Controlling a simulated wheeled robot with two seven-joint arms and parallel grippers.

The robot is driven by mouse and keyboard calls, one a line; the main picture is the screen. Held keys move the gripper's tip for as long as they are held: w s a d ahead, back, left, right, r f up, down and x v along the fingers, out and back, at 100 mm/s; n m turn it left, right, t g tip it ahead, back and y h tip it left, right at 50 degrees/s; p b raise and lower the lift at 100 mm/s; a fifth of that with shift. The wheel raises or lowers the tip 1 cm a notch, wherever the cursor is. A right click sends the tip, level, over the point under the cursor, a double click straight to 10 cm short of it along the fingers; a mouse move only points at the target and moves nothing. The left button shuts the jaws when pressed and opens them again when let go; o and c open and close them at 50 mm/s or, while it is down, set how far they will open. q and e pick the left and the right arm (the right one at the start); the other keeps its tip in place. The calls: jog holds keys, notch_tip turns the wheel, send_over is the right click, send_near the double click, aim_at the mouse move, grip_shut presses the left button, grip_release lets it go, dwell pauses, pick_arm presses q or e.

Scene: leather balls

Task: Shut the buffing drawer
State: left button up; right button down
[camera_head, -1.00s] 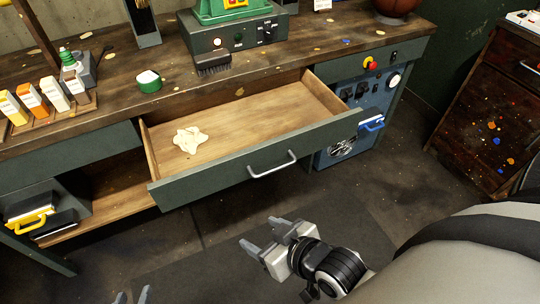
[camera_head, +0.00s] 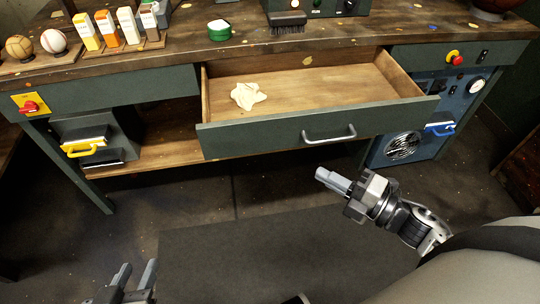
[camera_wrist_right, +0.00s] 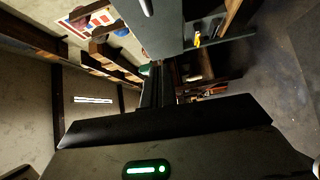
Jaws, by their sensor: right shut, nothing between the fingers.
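The drawer (camera_head: 300,136) under the workbench is pulled open. It has a dark green front, a bare wood inside and a metal bar handle (camera_head: 329,138). A crumpled cream cloth (camera_head: 247,95) lies inside it at the left. My right gripper (camera_head: 322,177) is shut and empty, in front of and below the handle, apart from it. In the right wrist view the drawer front and handle (camera_wrist_right: 146,6) appear turned sideways at the top. My left gripper (camera_head: 134,274) is open and empty, low at the bottom left, far from the drawer.
The workbench top (camera_head: 180,50) carries a green tin (camera_head: 219,31), a brush (camera_head: 287,22), several small boxes (camera_head: 104,27) and balls (camera_head: 53,41). A blue machine (camera_head: 420,115) stands right of the drawer, a grey case with yellow handle (camera_head: 84,150) to the left. Floor in front is clear.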

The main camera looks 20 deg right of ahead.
jog(key=n, duration=0.1)
send_near(269, 137)
jog(key=a, duration=0.4)
jog(key=shift+y, duration=0.3)
jog(key=w, duration=0.4)
jog(key=shift+w+d+r, duration=0.1)
jog(key=shift+w+d, duration=0.05)
jog(key=shift+d, duration=0.25)
jog(key=shift+w+d, duration=0.1)
jog(key=shift+w, duration=0.35)
